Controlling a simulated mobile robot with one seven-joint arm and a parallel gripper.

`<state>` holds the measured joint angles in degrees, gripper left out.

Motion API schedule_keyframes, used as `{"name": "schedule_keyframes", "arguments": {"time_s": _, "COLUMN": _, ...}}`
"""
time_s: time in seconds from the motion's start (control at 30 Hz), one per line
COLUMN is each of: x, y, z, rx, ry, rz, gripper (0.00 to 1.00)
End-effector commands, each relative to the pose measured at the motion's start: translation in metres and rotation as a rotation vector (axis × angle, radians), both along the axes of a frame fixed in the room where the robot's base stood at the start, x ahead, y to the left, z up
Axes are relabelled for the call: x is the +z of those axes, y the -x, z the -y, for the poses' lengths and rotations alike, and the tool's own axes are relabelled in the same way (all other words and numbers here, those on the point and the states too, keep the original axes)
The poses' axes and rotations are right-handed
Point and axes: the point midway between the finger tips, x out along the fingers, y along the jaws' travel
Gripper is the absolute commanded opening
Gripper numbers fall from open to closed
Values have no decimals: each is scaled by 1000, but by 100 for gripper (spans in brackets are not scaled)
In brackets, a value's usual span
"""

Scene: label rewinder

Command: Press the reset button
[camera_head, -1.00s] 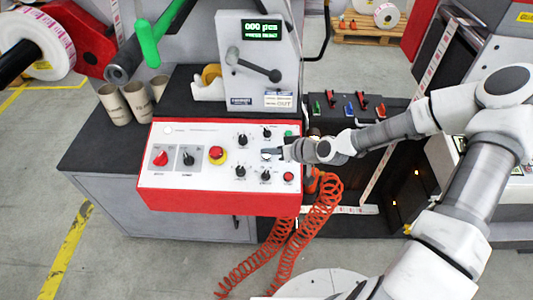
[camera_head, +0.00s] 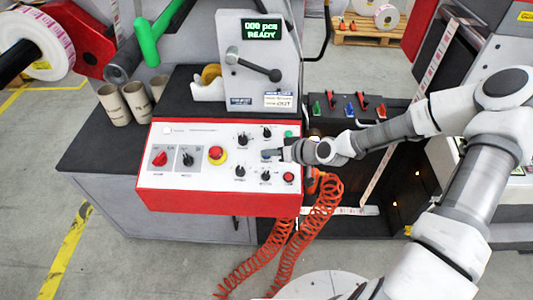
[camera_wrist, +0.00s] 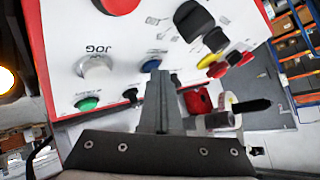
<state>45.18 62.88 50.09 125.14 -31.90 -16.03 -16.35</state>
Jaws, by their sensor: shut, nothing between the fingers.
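The control panel (camera_head: 215,175) is white with a red frame. A blue button (camera_head: 268,154), which appears to be the reset button, sits on its right part; its label is not readable. It also shows in the wrist view (camera_wrist: 151,65), partly covered by my fingertips. My gripper (camera_head: 282,154) is shut and empty, with its tips at the blue button's right side in the head view. In the wrist view the fingertips (camera_wrist: 157,78) overlap the button's lower edge. I cannot tell whether they touch it. The display (camera_head: 261,30) reads "000 pcs READY".
Black knobs (camera_head: 243,140) stand close around the button. A red emergency stop (camera_head: 216,153) on yellow is to the left, a red button (camera_head: 289,177) lower right. The white JOG button (camera_wrist: 97,67) and a green button (camera_wrist: 87,103) are near my fingers. Orange coiled hose (camera_head: 318,205) hangs below.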

Motion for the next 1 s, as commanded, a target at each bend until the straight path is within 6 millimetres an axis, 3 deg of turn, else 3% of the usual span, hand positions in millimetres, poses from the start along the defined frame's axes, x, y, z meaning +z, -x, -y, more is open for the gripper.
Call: {"name": "schedule_keyframes", "arguments": {"time_s": 1.0, "x": 21, "y": 6, "z": 0, "rx": 0, "ry": 0, "rz": 0, "gripper": 0}}
